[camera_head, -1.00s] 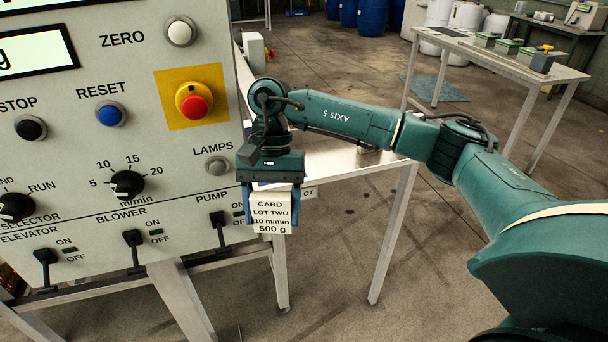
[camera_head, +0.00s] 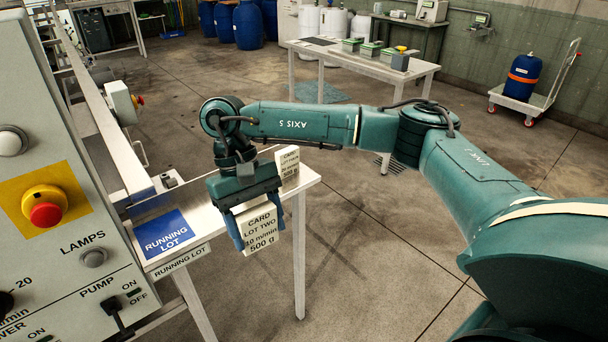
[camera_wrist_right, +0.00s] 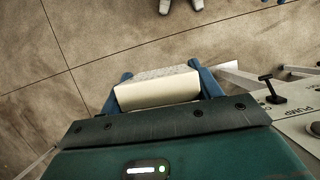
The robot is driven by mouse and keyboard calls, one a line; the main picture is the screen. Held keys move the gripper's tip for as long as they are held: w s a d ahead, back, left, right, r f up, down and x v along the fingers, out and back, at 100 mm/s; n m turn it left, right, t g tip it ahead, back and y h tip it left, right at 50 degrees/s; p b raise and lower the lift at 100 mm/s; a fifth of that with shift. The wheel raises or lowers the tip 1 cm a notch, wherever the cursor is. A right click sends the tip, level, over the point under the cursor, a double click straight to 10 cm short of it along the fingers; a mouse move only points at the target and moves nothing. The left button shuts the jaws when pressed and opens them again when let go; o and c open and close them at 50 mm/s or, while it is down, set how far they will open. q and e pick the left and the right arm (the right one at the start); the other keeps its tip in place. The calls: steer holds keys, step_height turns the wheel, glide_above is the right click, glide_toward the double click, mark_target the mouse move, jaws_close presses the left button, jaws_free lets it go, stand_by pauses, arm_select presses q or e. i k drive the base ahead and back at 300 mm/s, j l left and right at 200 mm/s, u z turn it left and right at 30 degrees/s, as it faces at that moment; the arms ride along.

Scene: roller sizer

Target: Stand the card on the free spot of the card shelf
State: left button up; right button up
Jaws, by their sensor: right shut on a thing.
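My right gripper (camera_head: 259,236) is shut on a cream, block-like card (camera_head: 261,222) lettered "CARD LOT TWO 10 m/min 500 g". The card hangs slightly tilted between the blue fingers, in front of the side table's edge. In the right wrist view the card (camera_wrist_right: 158,90) sits between both fingers, with floor beyond it. A second, similar card (camera_head: 288,164) stands upright on the side table behind my gripper; its text is only partly readable. I cannot make out a card shelf with a free spot. My left gripper is not in view.
The side table (camera_head: 305,177) carries a blue "RUNNING LOT" panel (camera_head: 166,233) near its left end. The control panel (camera_head: 95,205) with the red button stands close on the left. A long table (camera_head: 420,68) with green-topped boxes is far back. The floor between is clear.

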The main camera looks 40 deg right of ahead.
mark_target(214, 208)
steer(key=l+z, duration=0.1)
steer(key=z, duration=0.4)
steer(key=i+z, duration=0.1)
steer(key=z, duration=0.4)
steer(key=l+z, duration=0.1)
steer(key=z, duration=0.4)
steer(key=i+l, duration=0.2)
steer(key=i, duration=0.25)
steer(key=i+l+u, duration=0.15)
steer(key=i, duration=0.35)
steer(key=u, duration=0.45)
steer(key=i+l+u, duration=0.1)
steer(key=u, duration=0.8)
steer(key=l+u, duration=0.1)
steer(key=u, duration=0.35)
steer(key=l+u, duration=0.1)
steer(key=u, duration=0.8)
steer(key=l+u, duration=0.15)
steer(key=u, duration=0.3)
